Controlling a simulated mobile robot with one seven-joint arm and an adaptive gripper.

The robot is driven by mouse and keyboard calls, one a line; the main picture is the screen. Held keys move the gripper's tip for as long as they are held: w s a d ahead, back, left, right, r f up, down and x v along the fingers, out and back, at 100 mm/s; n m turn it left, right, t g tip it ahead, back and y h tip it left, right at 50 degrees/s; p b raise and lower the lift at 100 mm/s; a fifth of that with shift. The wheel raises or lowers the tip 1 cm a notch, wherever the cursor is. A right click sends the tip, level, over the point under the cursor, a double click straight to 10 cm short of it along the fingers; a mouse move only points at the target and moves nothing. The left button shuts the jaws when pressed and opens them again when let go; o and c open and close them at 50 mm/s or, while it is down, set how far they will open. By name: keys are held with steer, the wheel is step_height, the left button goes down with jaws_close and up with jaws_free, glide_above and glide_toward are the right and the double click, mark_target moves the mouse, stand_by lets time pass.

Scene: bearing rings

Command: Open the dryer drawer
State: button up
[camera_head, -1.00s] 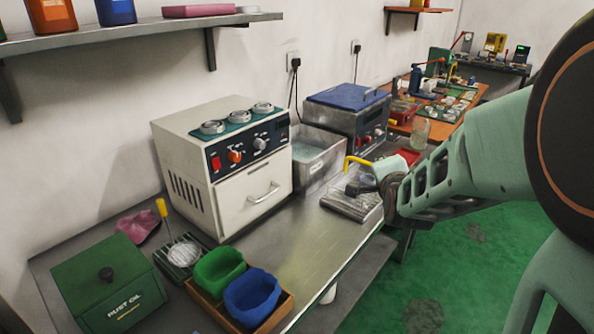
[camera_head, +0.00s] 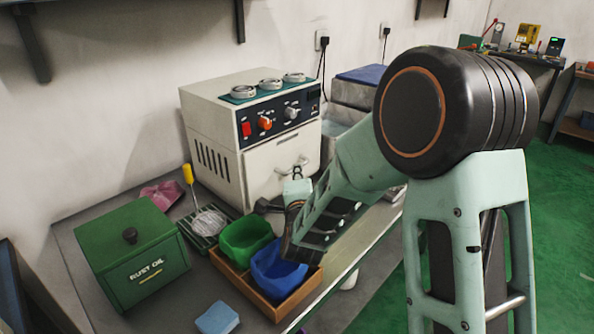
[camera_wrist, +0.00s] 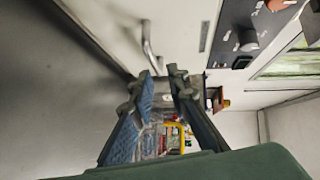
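The dryer (camera_head: 215,150) is a cream box with a dark control panel on the bench. Its drawer (camera_head: 262,172) looks shut, its front flush with the box. The drawer's metal handle (camera_head: 290,166) is partly hidden by my gripper (camera_head: 279,197), which is just in front of the drawer. In the wrist view the handle (camera_wrist: 148,47) lies beyond the fingertips of my gripper (camera_wrist: 154,86). The fingers are apart with nothing between them, and I see no contact with the handle.
Green and blue bins (camera_head: 246,243) sit in a wooden tray (camera_head: 277,310) below my gripper. Three bearing rings (camera_head: 270,84) rest on the dryer top.

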steer(key=w, duration=0.2)
steer(key=w+f, duration=0.1)
steer(key=w, duration=0.2)
steer(key=w+a+f, duration=0.1)
steer(key=w, duration=0.1)
steer(key=shift+w, duration=0.15)
steer(key=shift+c, duration=0.2)
jaws_close()
